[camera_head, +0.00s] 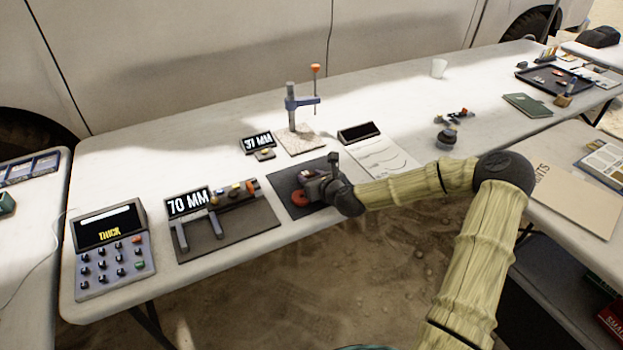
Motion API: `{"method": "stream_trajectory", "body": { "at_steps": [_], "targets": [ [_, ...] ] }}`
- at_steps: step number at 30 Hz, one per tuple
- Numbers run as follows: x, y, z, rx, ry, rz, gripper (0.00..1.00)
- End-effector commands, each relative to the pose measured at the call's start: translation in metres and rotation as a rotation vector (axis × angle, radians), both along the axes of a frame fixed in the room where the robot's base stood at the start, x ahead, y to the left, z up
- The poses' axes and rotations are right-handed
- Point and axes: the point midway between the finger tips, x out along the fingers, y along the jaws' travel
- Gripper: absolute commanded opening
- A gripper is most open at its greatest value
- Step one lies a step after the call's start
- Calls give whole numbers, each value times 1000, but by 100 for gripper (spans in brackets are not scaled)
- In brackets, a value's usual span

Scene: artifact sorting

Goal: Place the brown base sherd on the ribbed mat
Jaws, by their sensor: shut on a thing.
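My gripper (317,187) is over a dark flat mat (283,180) near the front edge of the long white table. The gripper is shut on a small reddish-brown round piece (300,198), which appears to be the brown base sherd. The piece is low over the mat, and I cannot tell whether it touches it. The gripper's dark body hides part of the piece and the right part of the mat. Ribs on the mat are too fine to make out.
A gauge stand (291,105) rises behind the mat. A white sheet (385,160) lies right, with a dark round object (446,139) beyond it.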

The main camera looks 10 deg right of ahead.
Motion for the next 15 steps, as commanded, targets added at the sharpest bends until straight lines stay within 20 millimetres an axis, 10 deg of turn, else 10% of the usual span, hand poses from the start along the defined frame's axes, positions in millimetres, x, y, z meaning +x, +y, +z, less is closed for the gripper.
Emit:
{"method": "stream_trajectory", "body": {
  "at_steps": [8,9,15],
  "targets": [
    [0,0,-3,0,0,0,16],
    [0,0,-2,0,0,0,46],
    [0,0,-2,0,0,0,59]
  ]
}}
